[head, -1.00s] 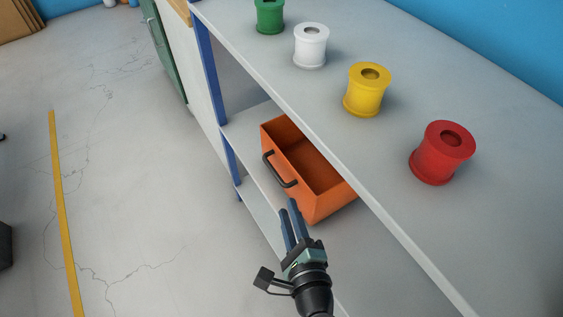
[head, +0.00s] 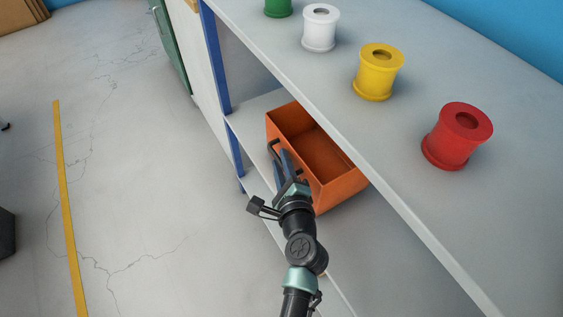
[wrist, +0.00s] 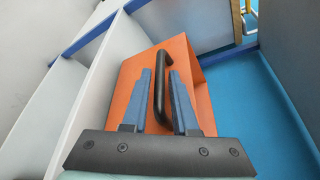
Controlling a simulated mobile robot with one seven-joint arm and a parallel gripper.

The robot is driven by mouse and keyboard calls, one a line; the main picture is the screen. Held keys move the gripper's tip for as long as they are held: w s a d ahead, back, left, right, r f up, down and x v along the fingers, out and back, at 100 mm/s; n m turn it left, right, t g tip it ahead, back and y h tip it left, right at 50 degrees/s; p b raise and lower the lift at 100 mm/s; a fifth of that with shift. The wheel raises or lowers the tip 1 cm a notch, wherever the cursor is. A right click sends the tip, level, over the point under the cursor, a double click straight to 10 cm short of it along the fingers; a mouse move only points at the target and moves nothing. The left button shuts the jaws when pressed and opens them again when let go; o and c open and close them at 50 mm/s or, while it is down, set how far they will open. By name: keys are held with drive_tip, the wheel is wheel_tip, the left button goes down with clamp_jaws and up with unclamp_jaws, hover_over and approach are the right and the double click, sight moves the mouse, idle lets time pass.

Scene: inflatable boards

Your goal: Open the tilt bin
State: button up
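The orange bin (head: 340,190) sits on the shelf below the top board, its open top facing up and its inside looking empty. Its black handle (wrist: 161,65) is on the front face, which also shows in the wrist view (wrist: 130,78). My gripper (head: 281,152) is at this front face, partly covering the handle in the head view. In the wrist view its two blue fingers stand apart, one on either side of the handle. I cannot tell whether either finger touches it.
The grey top board (head: 340,100) overhangs part of the bin and carries red (head: 456,137), yellow (head: 378,74), white (head: 320,28) and green (head: 278,7) spools. A blue post (head: 216,65) stands at the shelf's far end.

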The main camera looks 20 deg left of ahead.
clamp_jaws()
idle(1.3)
